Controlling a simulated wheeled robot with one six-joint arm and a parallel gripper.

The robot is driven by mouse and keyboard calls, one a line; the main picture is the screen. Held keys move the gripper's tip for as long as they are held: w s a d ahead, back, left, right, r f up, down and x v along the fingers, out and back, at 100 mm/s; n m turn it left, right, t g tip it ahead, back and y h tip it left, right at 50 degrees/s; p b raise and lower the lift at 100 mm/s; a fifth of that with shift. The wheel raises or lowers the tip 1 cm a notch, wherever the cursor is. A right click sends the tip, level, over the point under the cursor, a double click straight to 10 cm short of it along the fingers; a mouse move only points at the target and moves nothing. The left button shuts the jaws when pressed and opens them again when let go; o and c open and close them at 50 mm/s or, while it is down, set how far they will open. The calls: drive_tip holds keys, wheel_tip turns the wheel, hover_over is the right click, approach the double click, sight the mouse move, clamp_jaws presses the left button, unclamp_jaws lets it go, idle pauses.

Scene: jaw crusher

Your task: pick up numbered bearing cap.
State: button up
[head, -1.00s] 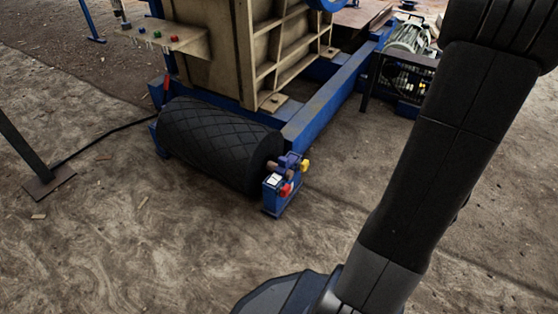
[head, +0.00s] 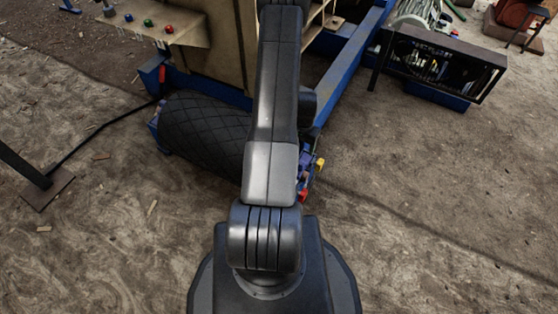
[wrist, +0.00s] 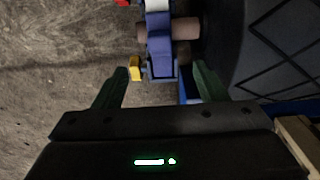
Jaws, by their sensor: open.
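A blue-purple bearing cap (wrist: 160,48) sits over a brownish shaft end (wrist: 184,29) in the wrist view. No number is readable on it. Part of the cap (head: 306,160) shows in the head view, right of my arm, which hides the rest. My gripper (wrist: 160,70) is open in the wrist view, one dark green finger on each side of the picture. The cap lies just beyond and between the fingertips, with nothing held. Whether a finger touches it I cannot tell. My gripper is hidden in the head view.
A black diamond-patterned roller (head: 205,132) lies beside the cap; it fills the right of the wrist view. A yellow knob (wrist: 135,67) is close to the left finger. A red knob (head: 303,194) and blue frame beam (head: 345,70) are near. Open dirt ground lies right.

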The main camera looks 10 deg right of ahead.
wheel_tip(320, 180, down, 8)
drive_tip(key=shift+s+f+b, duration=0.1)
drive_tip(key=shift+f+b, duration=0.15)
drive_tip(key=shift+b, duration=0.75)
wheel_tip(320, 180, down, 5)
drive_tip(key=shift+f+b, duration=0.1)
drive_tip(key=shift+b, duration=0.85)
drive_tip(key=shift+c, duration=0.4)
clamp_jaws()
